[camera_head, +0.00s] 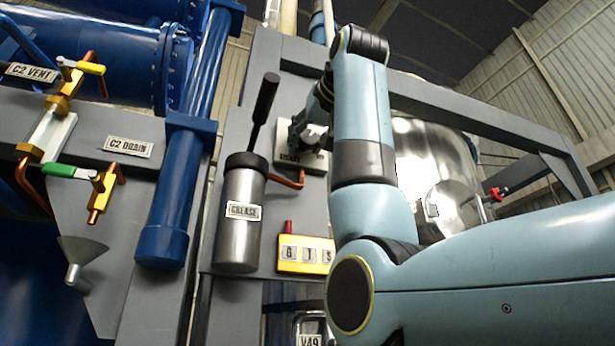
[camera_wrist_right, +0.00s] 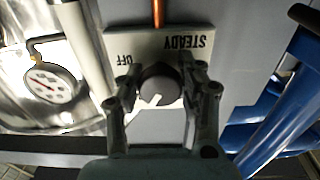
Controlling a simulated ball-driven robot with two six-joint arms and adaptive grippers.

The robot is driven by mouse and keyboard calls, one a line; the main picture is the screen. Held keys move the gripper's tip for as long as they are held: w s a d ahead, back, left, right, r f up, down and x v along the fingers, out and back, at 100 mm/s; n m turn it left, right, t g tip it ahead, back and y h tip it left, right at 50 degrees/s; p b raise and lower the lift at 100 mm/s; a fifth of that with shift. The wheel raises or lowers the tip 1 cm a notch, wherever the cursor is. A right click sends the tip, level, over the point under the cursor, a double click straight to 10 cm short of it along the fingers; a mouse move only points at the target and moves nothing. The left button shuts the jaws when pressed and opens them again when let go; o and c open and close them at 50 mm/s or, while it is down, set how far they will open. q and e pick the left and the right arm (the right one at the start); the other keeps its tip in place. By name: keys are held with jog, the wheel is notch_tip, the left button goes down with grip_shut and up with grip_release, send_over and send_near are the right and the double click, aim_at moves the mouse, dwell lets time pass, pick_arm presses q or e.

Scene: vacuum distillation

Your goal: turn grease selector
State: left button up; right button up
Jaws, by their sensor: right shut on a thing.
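The grease selector is a dark round knob (camera_wrist_right: 158,82) with a white pointer, on a pale plate (camera_wrist_right: 150,42) marked OFF and STEADY; the lettering appears upside down in the right wrist view. The pointer is directed toward the lower left of that view. My right gripper (camera_wrist_right: 162,80) has one finger on each side of the knob and is shut on it. In the head view the plate (camera_head: 287,158) shows partly behind my right gripper (camera_head: 312,132), and the knob is hidden. My left gripper is not in view.
A metal grease canister (camera_head: 239,215) with a black handle (camera_head: 265,100) stands left of the plate. A copper pipe (camera_head: 288,182) runs between them. A yellow counter (camera_head: 303,254) sits below. A round gauge (camera_wrist_right: 50,84) and shiny vessel show left in the wrist view.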

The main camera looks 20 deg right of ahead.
jog(key=shift+c, duration=0.3)
jog(key=n+b, duration=0.2)
jog(key=n, duration=0.1)
jog(key=shift+f, duration=0.1)
jog(key=n+b, duration=0.2)
jog(key=shift+n, duration=0.3)
jog(key=n+b, duration=0.3)
jog(key=n, duration=0.3)
jog(key=shift+d+n+b, duration=0.1)
jog(key=shift+n+b, duration=0.2)
jog(key=shift+b, duration=0.05)
jog(key=n+b, duration=0.2)
jog(key=n, duration=0.4)
jog(key=shift+b, duration=0.35)
jog(key=n+b, duration=0.1)
jog(key=n, duration=0.4)
jog(key=shift+w+n+b, duration=0.1)
jog(key=shift+n+b, duration=0.2)
jog(key=shift+b, duration=0.05)
jog(key=o, duration=1.2)
jog(key=shift+r, duration=0.2)
